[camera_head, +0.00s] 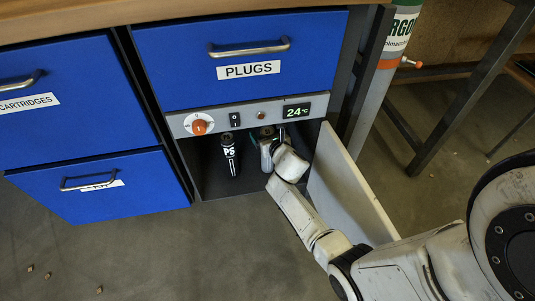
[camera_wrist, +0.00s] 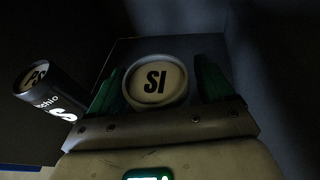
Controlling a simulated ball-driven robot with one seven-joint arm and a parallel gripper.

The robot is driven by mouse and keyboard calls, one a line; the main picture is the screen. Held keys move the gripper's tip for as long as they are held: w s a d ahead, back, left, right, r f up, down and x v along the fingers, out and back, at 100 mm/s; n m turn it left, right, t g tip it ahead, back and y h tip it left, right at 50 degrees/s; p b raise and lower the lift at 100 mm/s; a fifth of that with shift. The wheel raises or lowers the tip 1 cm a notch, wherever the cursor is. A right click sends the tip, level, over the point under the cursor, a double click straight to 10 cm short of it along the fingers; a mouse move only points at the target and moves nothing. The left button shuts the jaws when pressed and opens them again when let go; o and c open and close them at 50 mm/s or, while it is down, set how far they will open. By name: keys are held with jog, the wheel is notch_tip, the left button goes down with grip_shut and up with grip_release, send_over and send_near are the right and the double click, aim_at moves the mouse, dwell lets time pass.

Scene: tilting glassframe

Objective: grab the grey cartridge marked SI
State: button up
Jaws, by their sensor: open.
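The cartridge marked SI (camera_wrist: 155,84) shows in the wrist view as a round, pale cap with black letters, facing the camera. My gripper (camera_wrist: 160,88) is open, with one green finger pad on each side of the cap. The left pad is close to the cap's edge; I cannot tell whether either pad touches it. The cartridge's body is hidden below the cap.
A black cartridge marked PS (camera_head: 229,158) stands left of my gripper in the compartment; it also shows in the wrist view (camera_wrist: 50,90). The compartment's pale door (camera_head: 345,195) hangs open at right. The control panel (camera_head: 250,116) borders it above, and blue drawers (camera_head: 100,185) stand left.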

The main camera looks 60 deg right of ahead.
jog(key=shift+c, duration=0.4)
grip_shut()
dwell(0.4)
jog(key=shift+r, duration=0.1)
